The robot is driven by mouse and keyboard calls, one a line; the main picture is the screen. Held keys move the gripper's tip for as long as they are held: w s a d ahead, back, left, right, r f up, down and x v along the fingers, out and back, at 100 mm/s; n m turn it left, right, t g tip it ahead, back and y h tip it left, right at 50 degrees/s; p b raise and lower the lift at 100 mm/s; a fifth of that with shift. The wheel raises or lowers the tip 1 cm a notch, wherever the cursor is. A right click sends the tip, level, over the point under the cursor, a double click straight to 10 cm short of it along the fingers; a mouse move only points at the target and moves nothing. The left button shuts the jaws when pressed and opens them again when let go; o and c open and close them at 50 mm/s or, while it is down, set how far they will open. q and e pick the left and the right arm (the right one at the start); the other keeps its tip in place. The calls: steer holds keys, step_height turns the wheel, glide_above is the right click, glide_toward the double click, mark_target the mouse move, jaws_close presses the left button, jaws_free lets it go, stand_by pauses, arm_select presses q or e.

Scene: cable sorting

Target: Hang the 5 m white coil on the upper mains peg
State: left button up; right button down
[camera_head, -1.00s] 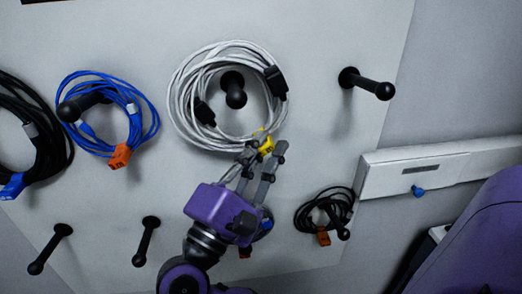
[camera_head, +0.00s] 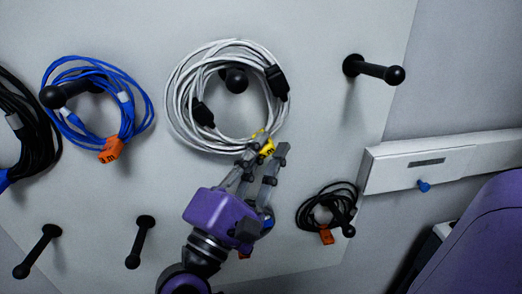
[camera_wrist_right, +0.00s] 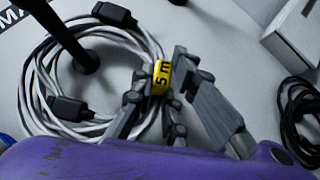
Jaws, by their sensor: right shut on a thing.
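The white coil (camera_head: 180,118) has a yellow tag reading 5 m (camera_wrist_right: 161,77) and black connectors. It is up against the board, and a black peg (camera_head: 236,80) stands through its opening. The coil's upper strands are close to the peg in the head view. In the wrist view the peg's shaft (camera_wrist_right: 62,32) passes through the ring to its base on the board. My right gripper (camera_head: 262,152) is shut on the coil's lower right side at the yellow tag. My left gripper is not in view.
A blue coil (camera_head: 148,105) with an orange tag and a black coil (camera_head: 40,150) hang at left. A small black coil (camera_head: 306,212) hangs at lower right. Empty pegs are at upper right (camera_head: 375,70) and lower left (camera_head: 38,252). A white trunking (camera_head: 400,172) runs at right.

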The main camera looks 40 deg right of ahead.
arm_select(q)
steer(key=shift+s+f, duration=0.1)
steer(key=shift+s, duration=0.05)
arm_select(e)
steer(key=shift+f, duration=0.25)
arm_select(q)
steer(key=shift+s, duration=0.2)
arm_select(e)
steer(key=c, duration=1.7)
jaws_free()
steer(key=shift+d, duration=0.1)
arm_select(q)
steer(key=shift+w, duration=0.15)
arm_select(e)
steer(key=shift+o, duration=0.2)
